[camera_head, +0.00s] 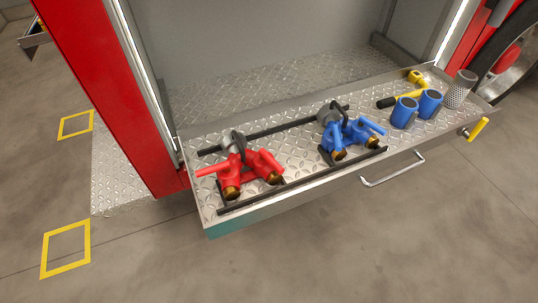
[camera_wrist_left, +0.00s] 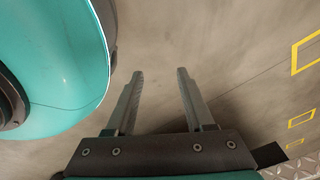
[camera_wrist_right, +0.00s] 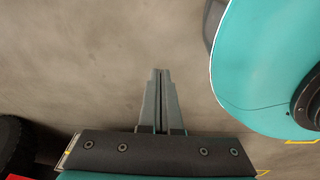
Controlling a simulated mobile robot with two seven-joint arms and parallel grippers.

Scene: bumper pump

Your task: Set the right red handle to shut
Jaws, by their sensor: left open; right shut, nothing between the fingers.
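The red two-outlet fitting (camera_head: 233,165) lies on the pulled-out metal tray in the head view, at its left end, with two brass-ended outlets toward the front edge. Its left red handle (camera_head: 209,171) sticks out sideways to the left. Its right red handle (camera_head: 272,162) appears to lie along the right outlet, slanting down to the right. In the left wrist view my left gripper (camera_wrist_left: 158,75) is open and empty over bare floor. In the right wrist view my right gripper (camera_wrist_right: 160,72) is shut and empty over bare floor. Neither gripper shows in the head view.
A similar blue fitting (camera_head: 347,132) lies right of the red one. A bar handle (camera_head: 392,172) juts from the tray front (camera_head: 300,203). The floor before it is clear.

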